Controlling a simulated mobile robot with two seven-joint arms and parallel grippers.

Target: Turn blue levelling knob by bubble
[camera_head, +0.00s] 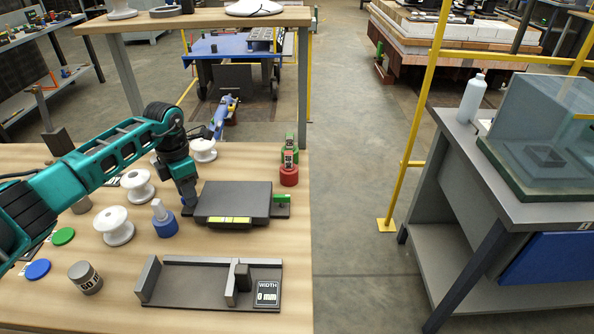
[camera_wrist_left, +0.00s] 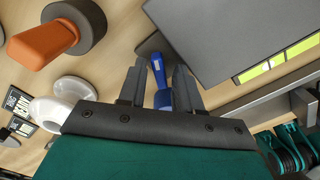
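The dark levelling plate (camera_head: 240,200) lies flat on the wooden table, with a yellow-green bubble vial (camera_head: 228,221) along its front edge. My left gripper (camera_head: 187,197) points down there. In the left wrist view its two fingers (camera_wrist_left: 157,82) are apart, with the blue knob between them. Contact is unclear. My right gripper is not in view.
White spools (camera_head: 115,226), a blue-based piece with a white top (camera_head: 164,220) and a grey weight (camera_head: 86,278) stand left of the plate. A grey width gauge (camera_head: 195,283) lies in front. A red cylinder (camera_head: 289,175) stands near the table's right edge.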

